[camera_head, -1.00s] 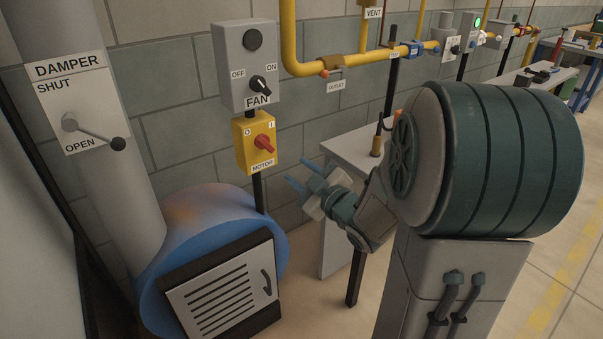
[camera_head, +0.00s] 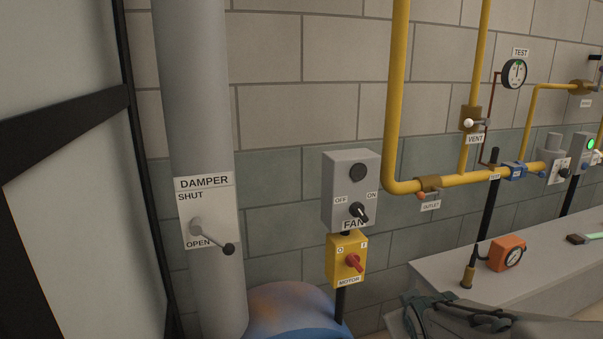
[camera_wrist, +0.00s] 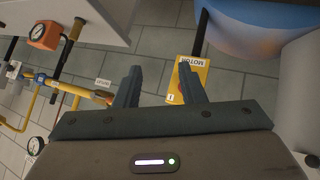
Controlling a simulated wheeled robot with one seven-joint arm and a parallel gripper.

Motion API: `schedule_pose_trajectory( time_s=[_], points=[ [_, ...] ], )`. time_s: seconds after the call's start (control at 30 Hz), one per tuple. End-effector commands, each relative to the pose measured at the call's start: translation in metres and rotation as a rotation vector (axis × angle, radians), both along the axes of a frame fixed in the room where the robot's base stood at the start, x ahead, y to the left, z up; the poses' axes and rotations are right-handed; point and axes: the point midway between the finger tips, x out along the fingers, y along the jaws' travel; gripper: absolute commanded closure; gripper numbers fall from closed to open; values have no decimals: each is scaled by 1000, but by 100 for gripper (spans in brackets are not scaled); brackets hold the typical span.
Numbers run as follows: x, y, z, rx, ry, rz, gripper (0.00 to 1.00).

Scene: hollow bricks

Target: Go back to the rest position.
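My gripper (camera_wrist: 159,78) shows in the wrist view with its two fingers apart and nothing between them. The yellow motor switch box (camera_wrist: 190,76) appears upside down there, behind the right finger; whether they touch I cannot tell. In the head view only part of my arm shows at the bottom right, and I cannot make out the fingers. The motor switch (camera_head: 347,262) with its red knob is under the grey fan box (camera_head: 351,187), whose black knob tilts to the lower right. The damper lever (camera_head: 213,237) slants down right beside the OPEN label.
A yellow gas pipe (camera_head: 398,100) runs along the block wall, with vent and outlet valves. A bench (camera_head: 440,268) at the right holds an orange gauge (camera_head: 507,252). A grey duct (camera_head: 195,110) stands left.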

Motion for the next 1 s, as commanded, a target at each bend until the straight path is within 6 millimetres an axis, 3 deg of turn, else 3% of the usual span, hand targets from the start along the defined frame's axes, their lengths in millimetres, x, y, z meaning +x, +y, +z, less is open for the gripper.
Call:
schedule_pose_trajectory(
  time_s=[0.03,0.3,0.5,0.67,1.0],
  points=[
    [-12,6,15,25,45,-26,64],
    [-92,38,42,198,342,-164,64],
    [-133,57,54,278,490,-202,64],
    [-143,62,55,297,528,-208,64],
    [-143,62,54,296,529,-209,64]
  ],
)
